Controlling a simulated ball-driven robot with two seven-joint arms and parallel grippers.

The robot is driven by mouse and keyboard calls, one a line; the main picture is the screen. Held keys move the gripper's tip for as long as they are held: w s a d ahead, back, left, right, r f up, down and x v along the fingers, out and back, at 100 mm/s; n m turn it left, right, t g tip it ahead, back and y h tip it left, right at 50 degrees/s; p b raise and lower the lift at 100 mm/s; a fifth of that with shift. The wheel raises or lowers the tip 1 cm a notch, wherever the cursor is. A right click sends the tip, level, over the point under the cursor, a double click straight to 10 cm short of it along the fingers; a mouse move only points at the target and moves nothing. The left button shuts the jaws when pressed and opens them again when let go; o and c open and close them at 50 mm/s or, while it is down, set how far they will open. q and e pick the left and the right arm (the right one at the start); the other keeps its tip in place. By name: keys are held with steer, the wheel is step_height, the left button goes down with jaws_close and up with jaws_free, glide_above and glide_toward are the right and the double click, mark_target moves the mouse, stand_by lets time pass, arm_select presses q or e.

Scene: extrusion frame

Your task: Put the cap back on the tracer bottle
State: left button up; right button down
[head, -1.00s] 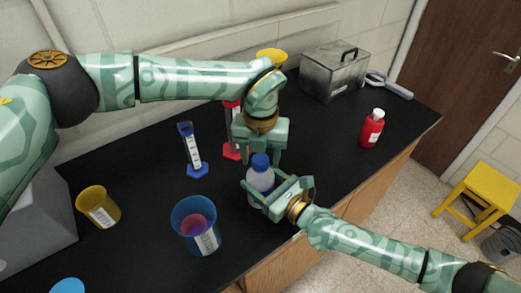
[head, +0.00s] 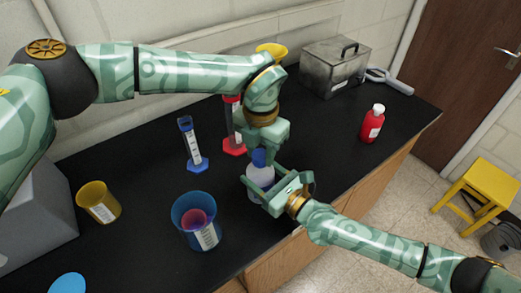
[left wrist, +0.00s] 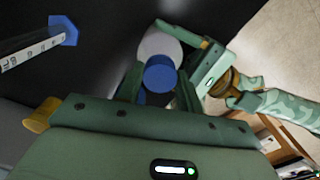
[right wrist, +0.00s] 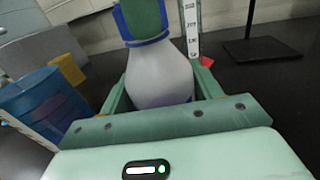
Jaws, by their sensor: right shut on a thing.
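The white tracer bottle (head: 259,181) stands upright near the front edge of the bench; it also shows in the right wrist view (right wrist: 160,75). My right gripper (head: 262,184) is shut around its body. The blue cap (head: 259,157) sits at the bottle's neck; whether it is screwed down I cannot tell. In the left wrist view the cap (left wrist: 160,75) lies between the fingers of my left gripper (left wrist: 160,88), which points down from above. These fingers stand close on either side of the cap and look open. In the right wrist view a left finger hides part of the cap.
A blue beaker (head: 196,221), a yellow beaker (head: 98,202) and a blue-based cylinder (head: 191,146) stand to the left. A red-based cylinder (head: 234,142) is behind the left hand. A red bottle (head: 372,124) and a metal box (head: 334,68) are to the right.

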arm_select(q)
steer(key=o, duration=0.4)
step_height(320, 180, up, 12)
stand_by(0.4)
arm_select(e)
steer(key=shift+c, duration=1.2)
jaws_free()
